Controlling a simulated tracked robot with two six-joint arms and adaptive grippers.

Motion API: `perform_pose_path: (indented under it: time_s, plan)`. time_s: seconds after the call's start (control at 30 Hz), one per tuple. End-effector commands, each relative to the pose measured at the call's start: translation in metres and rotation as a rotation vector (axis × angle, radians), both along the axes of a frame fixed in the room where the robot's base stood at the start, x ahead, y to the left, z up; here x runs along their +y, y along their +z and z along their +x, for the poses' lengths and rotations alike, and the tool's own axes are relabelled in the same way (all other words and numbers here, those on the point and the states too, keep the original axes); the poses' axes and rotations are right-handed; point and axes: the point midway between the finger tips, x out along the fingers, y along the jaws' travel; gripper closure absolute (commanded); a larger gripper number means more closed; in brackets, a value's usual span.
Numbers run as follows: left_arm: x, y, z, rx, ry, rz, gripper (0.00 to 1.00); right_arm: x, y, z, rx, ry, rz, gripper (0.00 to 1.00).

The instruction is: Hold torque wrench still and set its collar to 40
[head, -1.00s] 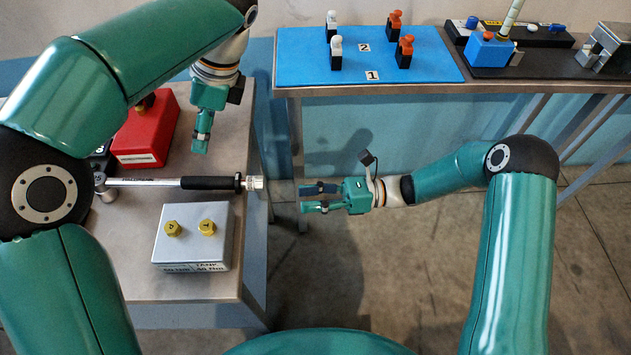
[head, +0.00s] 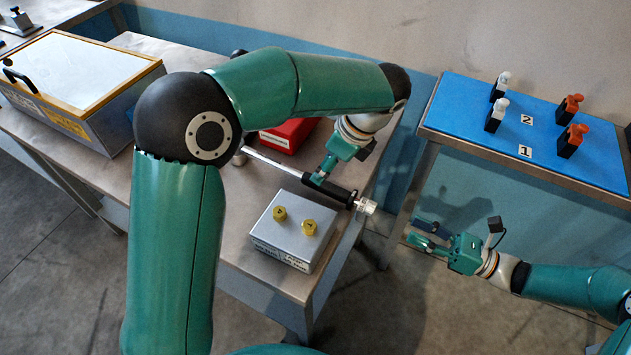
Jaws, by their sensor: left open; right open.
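The torque wrench lies on the metal table, with a silver shaft and a black handle (head: 327,190). Its pale collar (head: 366,206) is at the right end of the handle, near the table edge. The wrench's head end is partly hidden by my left arm. My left gripper (head: 318,179) is open and points down at the handle; I cannot tell whether it touches it. My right gripper (head: 419,233) is open and empty, off the table's right edge, to the right of the collar and apart from it. The collar's setting is too small to read.
A silver box (head: 295,238) with two yellow knobs stands just in front of the wrench. A red box (head: 289,134) is behind it. A glass-topped case (head: 82,75) sits at the far left. A blue mat (head: 465,100) with several pegs lies on the right table.

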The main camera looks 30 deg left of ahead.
Motion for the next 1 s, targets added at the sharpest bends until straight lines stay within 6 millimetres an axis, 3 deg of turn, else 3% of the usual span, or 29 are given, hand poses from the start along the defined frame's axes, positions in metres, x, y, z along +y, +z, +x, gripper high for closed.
perform_pose_path:
  time_s: [0.2,0.4,0.83,0.87,1.0]
  plan:
    - [0.017,-0.04,-0.002,0.004,0.002,0.0,0.43,0.0,0.0,0.0,0.0,0.0,0.0,0.58]
    - [0.026,-0.063,-0.003,0.001,0.002,0.0,0.43,0.0,0.0,0.0,0.0,0.001,0.0,0.58]
    - [0.03,-0.071,-0.003,-0.001,0.0,0.0,0.43,0.0,0.0,0.0,0.0,0.001,0.0,0.58]
    - [0.03,-0.071,-0.003,-0.001,0.0,0.0,0.44,0.0,0.0,0.0,0.0,0.001,0.0,0.58]
    - [0.03,-0.071,-0.003,0.0,0.0,0.0,0.68,0.0,0.0,0.0,0.0,0.001,0.0,0.58]
